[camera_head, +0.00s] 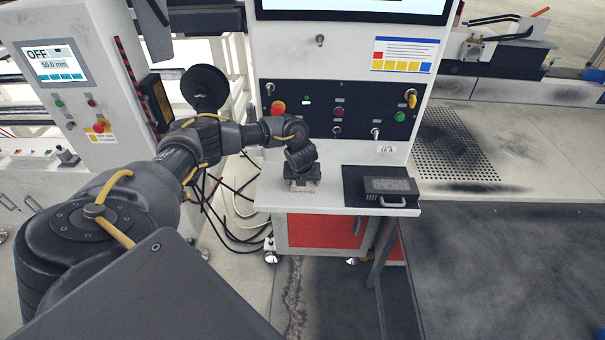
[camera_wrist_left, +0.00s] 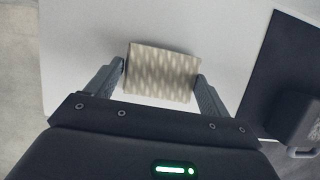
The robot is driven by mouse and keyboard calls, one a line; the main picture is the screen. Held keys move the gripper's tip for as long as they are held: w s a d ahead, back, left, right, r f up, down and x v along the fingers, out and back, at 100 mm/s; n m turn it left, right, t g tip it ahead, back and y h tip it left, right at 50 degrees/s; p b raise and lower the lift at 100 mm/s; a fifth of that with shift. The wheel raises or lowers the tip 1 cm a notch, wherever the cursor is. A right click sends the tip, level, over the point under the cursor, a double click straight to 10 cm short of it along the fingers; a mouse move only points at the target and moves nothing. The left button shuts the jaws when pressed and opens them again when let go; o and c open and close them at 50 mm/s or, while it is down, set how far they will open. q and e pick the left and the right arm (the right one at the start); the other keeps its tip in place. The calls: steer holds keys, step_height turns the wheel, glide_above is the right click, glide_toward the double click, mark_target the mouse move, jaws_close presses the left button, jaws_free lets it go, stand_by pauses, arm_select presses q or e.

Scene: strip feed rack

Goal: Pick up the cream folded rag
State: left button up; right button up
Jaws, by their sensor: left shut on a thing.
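The cream folded rag (camera_wrist_left: 163,72) is a small patterned block between the two fingers of my left gripper (camera_wrist_left: 162,80) in the left wrist view. The fingers press against its left and right ends. In the head view the left gripper (camera_head: 302,184) points down at the white shelf (camera_head: 275,200) of the machine, and a bit of the rag (camera_head: 303,189) shows beneath it. I cannot tell whether the rag touches the shelf or hangs just above it. My right gripper is not in view.
A black mat (camera_head: 355,190) with a dark handled case (camera_head: 391,190) lies to the right on the shelf. A control panel (camera_head: 340,112) with knobs and buttons rises behind. Cables (camera_head: 236,190) hang left of the shelf. The shelf between rag and mat is clear.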

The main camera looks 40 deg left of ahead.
arm_select(q)
steer(key=shift+r+b, duration=0.3)
steer(key=shift+r, duration=0.15)
steer(key=r, duration=0.1)
steer(key=d+r, duration=0.1)
steer(key=r+b, duration=0.1)
steer(key=r, duration=0.1)
steer(key=shift+s+d+r, duration=0.1)
steer(key=shift+s+d, duration=0.1)
steer(key=shift+d, duration=0.1)
steer(key=s+d+r+p, duration=0.4)
steer(key=d+r, duration=0.4)
steer(key=d, duration=0.3)
steer(key=shift+s+d+p, duration=0.25)
steer(key=shift+s+p, duration=0.05)
